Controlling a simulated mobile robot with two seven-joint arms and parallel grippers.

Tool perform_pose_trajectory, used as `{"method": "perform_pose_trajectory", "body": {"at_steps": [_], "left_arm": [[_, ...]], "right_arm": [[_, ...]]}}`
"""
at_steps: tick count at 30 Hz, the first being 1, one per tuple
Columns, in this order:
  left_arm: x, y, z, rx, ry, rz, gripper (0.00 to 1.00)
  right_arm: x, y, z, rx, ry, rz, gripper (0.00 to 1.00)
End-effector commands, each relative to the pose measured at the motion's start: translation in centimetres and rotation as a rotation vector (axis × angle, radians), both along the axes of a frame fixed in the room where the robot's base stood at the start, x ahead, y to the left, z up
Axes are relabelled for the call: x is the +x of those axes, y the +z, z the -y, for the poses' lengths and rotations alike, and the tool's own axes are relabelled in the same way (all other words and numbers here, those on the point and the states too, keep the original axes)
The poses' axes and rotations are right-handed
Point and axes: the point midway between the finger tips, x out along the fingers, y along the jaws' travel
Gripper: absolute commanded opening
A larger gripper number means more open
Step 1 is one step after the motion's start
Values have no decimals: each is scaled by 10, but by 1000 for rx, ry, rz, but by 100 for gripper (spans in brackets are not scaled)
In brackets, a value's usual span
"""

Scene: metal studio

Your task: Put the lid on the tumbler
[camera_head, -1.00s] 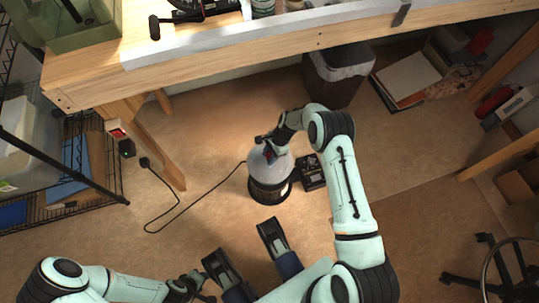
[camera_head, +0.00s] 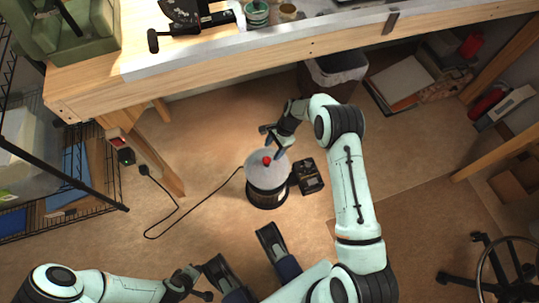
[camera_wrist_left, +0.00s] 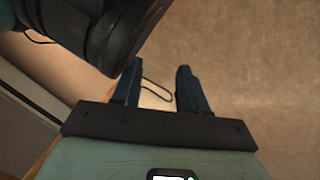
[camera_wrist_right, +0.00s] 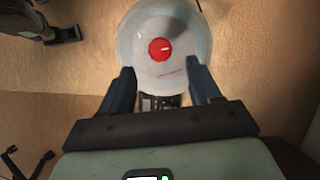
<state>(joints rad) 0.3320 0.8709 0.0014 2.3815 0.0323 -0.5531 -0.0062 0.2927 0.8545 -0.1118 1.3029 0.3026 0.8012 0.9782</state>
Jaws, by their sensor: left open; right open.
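The tumbler (camera_head: 266,194), a round dark-based machine, stands on the floor. The pale, translucent lid (camera_head: 256,163) with a red knob (camera_head: 267,160) rests on top of it and looks about level. I cannot tell whether its rim is fully seated. In the right wrist view the lid (camera_wrist_right: 135,45) shows as a round disc beyond the fingertips. My right gripper (camera_head: 272,141) is open and empty, just behind the knob and apart from it. My left gripper (camera_head: 203,283) is open and empty near the bottom edge, well away from the tumbler.
A small black box (camera_head: 309,175) lies right beside the tumbler, and a cable (camera_head: 205,203) runs left across the floor. The wooden workbench (camera_head: 230,75) spans the back, with a bin (camera_head: 335,70) under it. Floor left of the tumbler is mostly clear.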

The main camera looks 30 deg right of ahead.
Motion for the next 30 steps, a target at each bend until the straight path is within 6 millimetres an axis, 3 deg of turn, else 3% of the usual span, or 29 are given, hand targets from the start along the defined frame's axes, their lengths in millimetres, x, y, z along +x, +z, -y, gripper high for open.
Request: {"method": "perform_pose_trajectory", "body": {"at_steps": [6, 8, 11, 16, 21, 25, 30], "left_arm": [[12, 11, 1, 4, -2, 41, 43], [13, 12, 1, 4, -2, 45, 43], [14, 12, 2, 4, -3, 48, 43], [14, 12, 2, 4, -3, 48, 43], [14, 12, 2, 3, -2, 47, 43], [14, 12, 2, 3, -2, 47, 43], [14, 12, 2, 3, -2, 47, 43]], "right_arm": [[-1, 26, 11, -1, 0, 0, 63], [-3, 26, 11, -3, 8, 2, 63], [-15, 11, 7, -27, 58, 20, 63], [-66, -42, -17, -121, 291, 112, 63], [-133, -75, -53, -219, 619, 246, 63], [-181, -77, -82, -276, 861, 362, 63], [-214, -67, -104, -321, 1046, 467, 63]]}}
